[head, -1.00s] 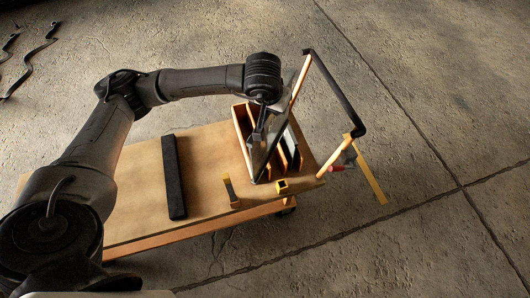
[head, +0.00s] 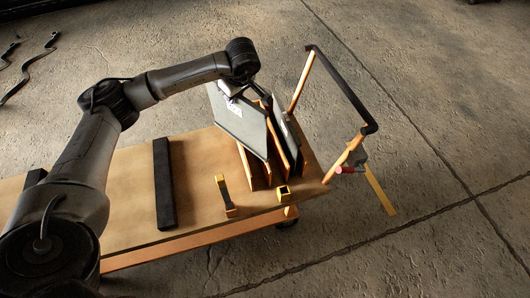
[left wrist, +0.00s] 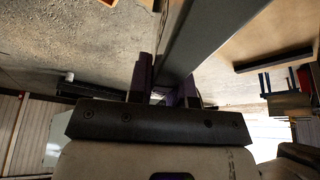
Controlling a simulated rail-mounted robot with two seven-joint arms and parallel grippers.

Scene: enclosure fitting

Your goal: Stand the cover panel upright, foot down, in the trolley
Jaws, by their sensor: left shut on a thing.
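The cover panel (head: 240,125), a flat grey plate with a white label, hangs tilted from my left gripper (head: 236,92) at its upper edge. Its broad face shows in the head view, and it covers part of the wooden slotted rack (head: 283,152) on the trolley (head: 205,165). I cannot tell whether its lower edge touches the rack. In the left wrist view the panel (left wrist: 210,35) runs away from between the fingers of the left gripper (left wrist: 167,85), which is shut on it. My right gripper is not in view.
Another grey panel (head: 284,125) stands in the rack's right side. A black bar (head: 163,185) lies across the deck. A yellow-and-black tool (head: 225,197) and a small yellow block (head: 283,194) are near the front edge. The trolley's black handle (head: 345,92) rises at the right.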

